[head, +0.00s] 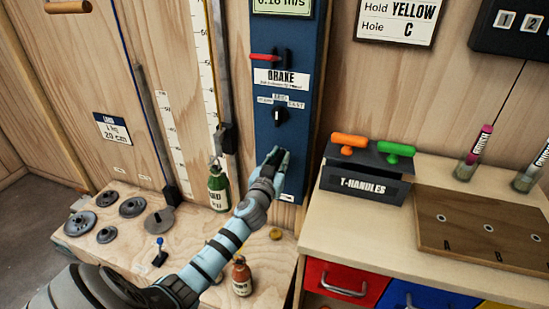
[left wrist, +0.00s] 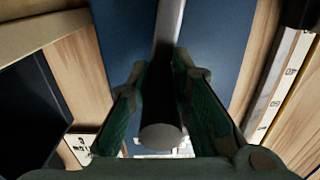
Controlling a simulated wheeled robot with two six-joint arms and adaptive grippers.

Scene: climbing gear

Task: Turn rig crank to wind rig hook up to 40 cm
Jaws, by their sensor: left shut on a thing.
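The rig crank's dark, round-ended handle (left wrist: 160,115) lies between my fingers in the left wrist view, with a grey bar behind it. My left gripper (head: 283,158) is shut on this handle at the lower part of the blue rig panel (head: 272,170); it hides most of the crank in the head view. It also shows in the left wrist view (left wrist: 157,105). A green bottle-shaped weight (head: 218,188) stands or hangs low beside the scale (head: 207,70). A dark block (head: 227,138) sits on the rail above it. I cannot make out the rig hook clearly. My right gripper is out of view.
The panel carries a red brake lever (head: 265,57), a knob (head: 280,115) and a speed display (head: 282,5). Round dark weights (head: 80,222) and a brown bottle (head: 242,277) stand on the wooden bench. A T-handles box (head: 365,181) stands on the right cabinet.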

